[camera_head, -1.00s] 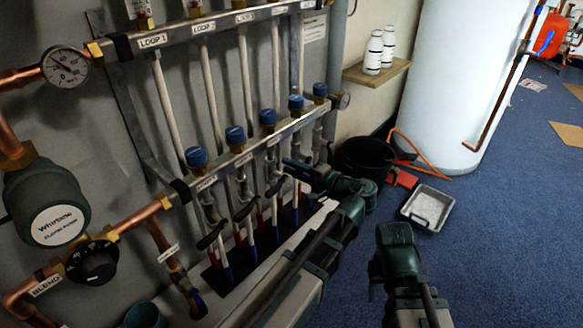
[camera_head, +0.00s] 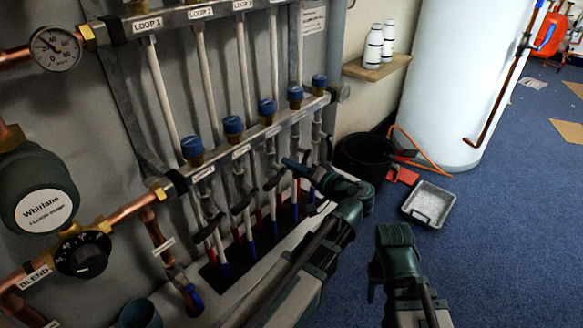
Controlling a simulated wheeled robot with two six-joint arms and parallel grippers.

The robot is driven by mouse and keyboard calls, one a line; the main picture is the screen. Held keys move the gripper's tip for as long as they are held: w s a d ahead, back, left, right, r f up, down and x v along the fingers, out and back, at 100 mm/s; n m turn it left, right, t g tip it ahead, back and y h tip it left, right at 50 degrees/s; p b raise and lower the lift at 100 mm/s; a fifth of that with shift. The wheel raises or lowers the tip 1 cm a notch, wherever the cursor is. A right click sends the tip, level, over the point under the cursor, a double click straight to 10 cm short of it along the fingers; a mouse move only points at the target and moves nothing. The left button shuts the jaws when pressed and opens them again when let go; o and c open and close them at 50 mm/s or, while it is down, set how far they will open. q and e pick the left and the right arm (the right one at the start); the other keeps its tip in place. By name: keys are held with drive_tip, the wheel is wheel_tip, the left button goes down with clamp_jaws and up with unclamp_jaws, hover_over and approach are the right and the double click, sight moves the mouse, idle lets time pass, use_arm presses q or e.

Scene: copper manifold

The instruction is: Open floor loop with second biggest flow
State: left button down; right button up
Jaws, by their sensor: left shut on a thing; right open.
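The manifold's lower rail (camera_head: 215,160) carries a row of blue caps, with black valve levers on the pipes below; one lever (camera_head: 241,207) hangs under the second cap (camera_head: 232,125). The upper rail (camera_head: 190,14) has loop labels and flow gauges, mostly cut off at the top, so I cannot read flows. My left gripper (camera_head: 288,167) reaches in under the lower rail, around the fourth cap (camera_head: 295,94). It is shut on what seems to be a valve lever there, largely hidden by its fingers. My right gripper (camera_head: 374,290) is open and empty, low over the blue floor, away from the manifold.
A black bucket (camera_head: 362,158), a grey tray (camera_head: 428,204) and a white cylinder (camera_head: 445,80) stand to the right. The pump (camera_head: 40,190), the blend valve (camera_head: 82,254) and copper pipes crowd the left. Open carpet lies at lower right.

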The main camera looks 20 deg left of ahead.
use_arm(q)
drive_tip(key=shift+w+f+n, duration=0.2)
drive_tip(key=shift+f+n, duration=0.05)
drive_tip(key=shift+n, duration=0.25)
drive_tip(key=shift+d, duration=0.1)
drive_tip(key=c, duration=0.8)
unclamp_jaws()
drive_tip(key=shift+o, duration=0.2)
